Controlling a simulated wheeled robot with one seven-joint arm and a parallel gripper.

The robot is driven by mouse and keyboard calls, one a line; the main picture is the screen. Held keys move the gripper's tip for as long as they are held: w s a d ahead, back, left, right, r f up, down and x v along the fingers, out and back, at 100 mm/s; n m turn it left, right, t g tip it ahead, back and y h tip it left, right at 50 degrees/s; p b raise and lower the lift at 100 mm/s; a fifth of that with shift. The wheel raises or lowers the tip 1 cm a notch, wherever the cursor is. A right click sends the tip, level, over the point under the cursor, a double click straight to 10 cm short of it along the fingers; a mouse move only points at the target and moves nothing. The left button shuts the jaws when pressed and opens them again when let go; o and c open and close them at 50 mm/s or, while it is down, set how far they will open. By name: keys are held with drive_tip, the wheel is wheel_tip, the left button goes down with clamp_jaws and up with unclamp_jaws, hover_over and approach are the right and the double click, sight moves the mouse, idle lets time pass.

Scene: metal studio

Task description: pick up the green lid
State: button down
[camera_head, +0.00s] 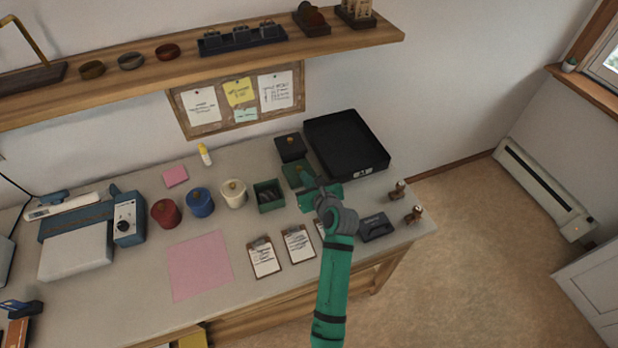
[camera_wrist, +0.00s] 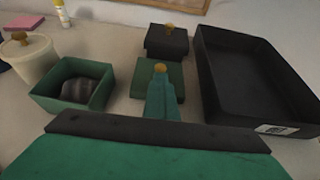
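The green lid (camera_head: 297,174) is a flat square with a small tan knob. It lies on the bench between the open green box (camera_head: 270,197) and the black tray. In the wrist view the lid (camera_wrist: 174,77) lies behind my fingers, which hide part of it. Its knob (camera_wrist: 160,68) shows just past the fingertips; I cannot tell if they touch it. My gripper (camera_head: 318,185) is at the lid's near right side in the head view. In the wrist view the gripper's fingers (camera_wrist: 161,80) are together, with nothing seen between them.
A black tray (camera_head: 372,169) stands right of the lid, and a black lidded box (camera_head: 290,148) behind it. The green box (camera_wrist: 51,104) holds a dark round thing. Cream (camera_head: 233,194), blue (camera_head: 200,203) and red (camera_head: 165,213) pots stand left. Clipboards lie in front.

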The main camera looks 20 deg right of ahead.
drive_tip(key=s+a+r, duration=0.4)
drive_tip(key=s+r, duration=0.6)
drive_tip(key=s, duration=0.3)
drive_tip(key=shift+r, duration=0.2)
drive_tip(key=shift+w+a, duration=0.1)
